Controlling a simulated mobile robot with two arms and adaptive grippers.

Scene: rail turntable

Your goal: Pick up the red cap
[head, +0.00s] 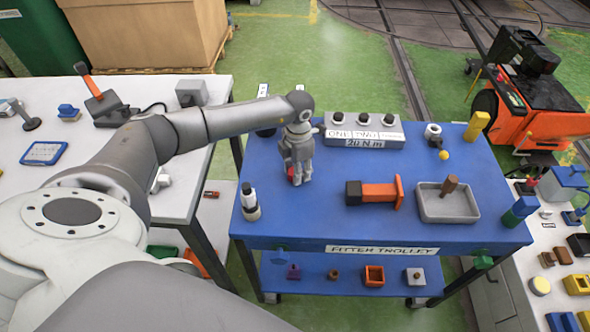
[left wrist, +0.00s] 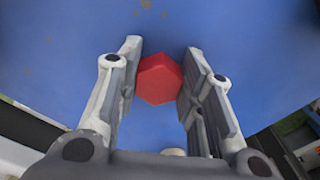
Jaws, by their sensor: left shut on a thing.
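The red cap (left wrist: 159,79) is a hexagonal piece between the two fingers of my left gripper (left wrist: 157,82) in the left wrist view. The fingers are shut on it from both sides. In the head view my left gripper (head: 296,178) points down over the left part of the blue trolley top (head: 330,222). Only a small part of the red cap (head: 293,179) shows there, by the fingertips. The cap is at or just above the blue surface; I cannot tell which. My right gripper is not in view.
A black and white bottle-like object (head: 250,203) stands left of my left gripper. A grey block labelled ONE TWO (head: 365,130) is behind it. An orange tool with a black end (head: 378,191) and a grey tray (head: 446,207) lie to the right. The trolley's front middle is clear.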

